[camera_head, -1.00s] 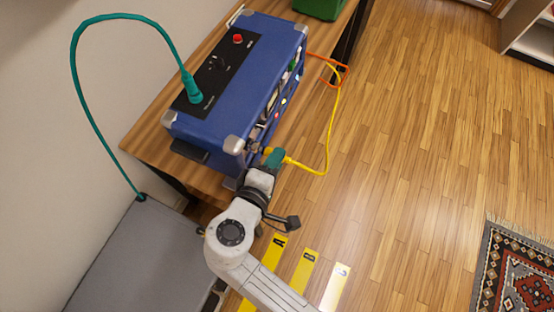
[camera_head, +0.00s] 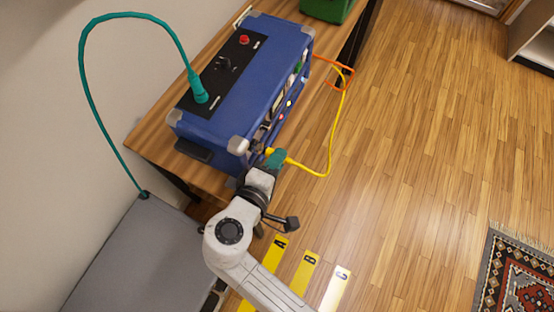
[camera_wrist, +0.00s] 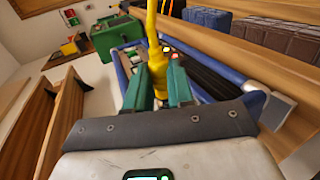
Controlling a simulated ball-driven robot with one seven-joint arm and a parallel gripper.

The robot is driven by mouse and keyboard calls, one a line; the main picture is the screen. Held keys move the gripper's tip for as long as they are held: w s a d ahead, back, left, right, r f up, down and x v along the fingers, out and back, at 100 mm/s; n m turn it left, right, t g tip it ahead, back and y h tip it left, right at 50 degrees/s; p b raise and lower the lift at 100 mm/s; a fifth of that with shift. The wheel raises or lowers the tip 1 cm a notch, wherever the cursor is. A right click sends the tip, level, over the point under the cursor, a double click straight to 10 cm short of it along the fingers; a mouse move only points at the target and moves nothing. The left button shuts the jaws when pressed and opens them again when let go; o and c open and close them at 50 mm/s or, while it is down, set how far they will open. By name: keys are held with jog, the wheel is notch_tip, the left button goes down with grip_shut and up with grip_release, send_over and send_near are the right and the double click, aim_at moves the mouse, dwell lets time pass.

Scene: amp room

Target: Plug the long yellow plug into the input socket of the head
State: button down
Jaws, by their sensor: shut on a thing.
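The head is a blue amp box (camera_head: 247,88) with metal corners on the wooden bench. Its side facing right carries the sockets, seen at a steep slant. My gripper (camera_head: 275,160) is at the near end of that side. In the wrist view its two green fingers (camera_wrist: 160,88) are shut on the yellow plug (camera_wrist: 177,80), whose yellow cable rises away from it. In the head view the plug's tip lies close against the amp's near corner. The input socket is hidden, and I cannot tell whether the tip is in it.
A teal cable (camera_head: 82,80) runs from the amp's top to a grey cabinet (camera_head: 135,255). An orange cable (camera_head: 338,68) loops at the amp's far end. A green box (camera_head: 328,8) stands behind.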

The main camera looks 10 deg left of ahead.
jog(key=shift+w+a, duration=0.1)
jog(key=shift+a, duration=0.15)
dwell(0.4)
jog(key=c, duration=0.9)
grip_release()
